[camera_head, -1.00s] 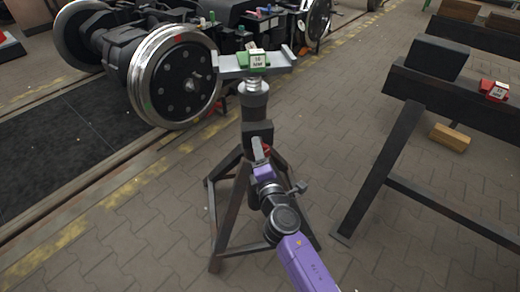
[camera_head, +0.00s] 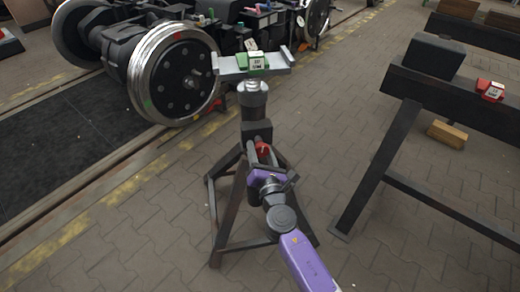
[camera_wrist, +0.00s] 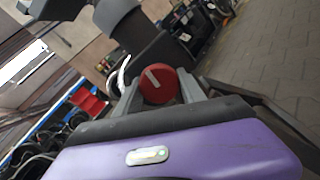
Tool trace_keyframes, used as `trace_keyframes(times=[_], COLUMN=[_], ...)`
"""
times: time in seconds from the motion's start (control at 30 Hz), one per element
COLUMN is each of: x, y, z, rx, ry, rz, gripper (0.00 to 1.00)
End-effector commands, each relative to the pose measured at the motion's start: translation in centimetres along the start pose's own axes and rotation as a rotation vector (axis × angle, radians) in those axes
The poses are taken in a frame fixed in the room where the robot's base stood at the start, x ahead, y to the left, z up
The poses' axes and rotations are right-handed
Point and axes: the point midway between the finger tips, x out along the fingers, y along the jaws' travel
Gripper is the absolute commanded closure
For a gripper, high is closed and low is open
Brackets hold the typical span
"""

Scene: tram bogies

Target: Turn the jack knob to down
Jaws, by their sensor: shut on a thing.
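The black jack stand (camera_head: 257,132) stands upright on splayed legs in the middle of the head view, with a grey cradle (camera_head: 228,66) on top. Its red round knob (camera_wrist: 158,86) sits on the side facing my arm and shows a pale pointer line slanting to the upper left in the wrist view. The knob also shows in the head view (camera_head: 263,148), partly covered. My gripper (camera_wrist: 157,90) is shut on the knob, one grey finger on each side; it also shows in the head view (camera_head: 262,155).
A green block (camera_head: 252,62) with a white label rests on the cradle. A wheelset (camera_head: 178,80) stands close behind at left. A dark trestle (camera_head: 385,165) stands at right, with a red-labelled block (camera_head: 490,91) on it. Paving lies open between jack and trestle.

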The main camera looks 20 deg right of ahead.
Motion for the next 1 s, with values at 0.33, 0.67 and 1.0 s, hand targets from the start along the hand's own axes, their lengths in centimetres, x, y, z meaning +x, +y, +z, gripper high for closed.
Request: trace_keyframes(times=[0.33,0.67,1.0], x=[-0.09,-0.10,-0.05], y=[-0.06,-0.06,-0.04], z=[-0.25,-0.26,-0.09], rx=[-0.044,-0.042,-0.042], ry=[0.004,0.004,0.002], rz=[0.000,0.000,0.000], gripper=[0.94,0.43,0.32])
